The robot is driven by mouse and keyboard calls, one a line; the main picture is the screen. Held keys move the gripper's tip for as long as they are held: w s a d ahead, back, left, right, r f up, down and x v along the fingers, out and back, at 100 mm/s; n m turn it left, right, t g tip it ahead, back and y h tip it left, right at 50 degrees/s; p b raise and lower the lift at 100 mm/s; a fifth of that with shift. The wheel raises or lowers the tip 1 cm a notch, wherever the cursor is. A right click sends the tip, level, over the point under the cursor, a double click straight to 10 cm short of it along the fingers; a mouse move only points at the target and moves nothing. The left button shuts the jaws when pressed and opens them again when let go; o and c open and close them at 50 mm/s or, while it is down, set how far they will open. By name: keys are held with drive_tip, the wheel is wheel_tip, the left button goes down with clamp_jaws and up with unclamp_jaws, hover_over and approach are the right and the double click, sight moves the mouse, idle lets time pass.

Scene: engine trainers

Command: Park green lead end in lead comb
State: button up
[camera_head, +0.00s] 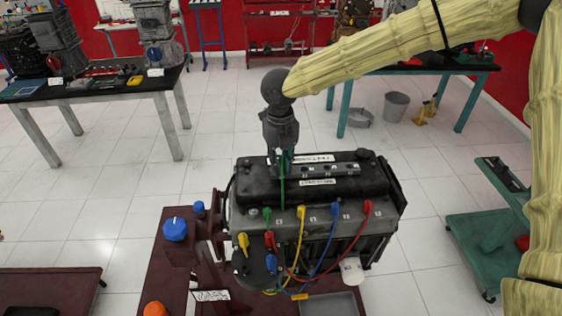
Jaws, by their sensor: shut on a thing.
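My gripper (282,153) points down over the rear left of the engine's black top cover and is shut on the green lead's end. The green lead (281,188) hangs from between the fingers as a thin line towards the front of the engine. A green boot (267,214) sits at the left of the row of leads, beside a mark that looks like 1. A dark strip with several marked positions and white labels (318,171) lies on the cover just right of my gripper; it may be the lead comb. I cannot tell whether the lead end touches it.
Yellow (300,212), blue (335,209) and red (367,207) boots stand along the engine front, their leads looping down left. A maroon stand (176,270) with blue knobs is at left. A green cart (490,225) stands right.

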drive_tip(key=o, duration=0.9)
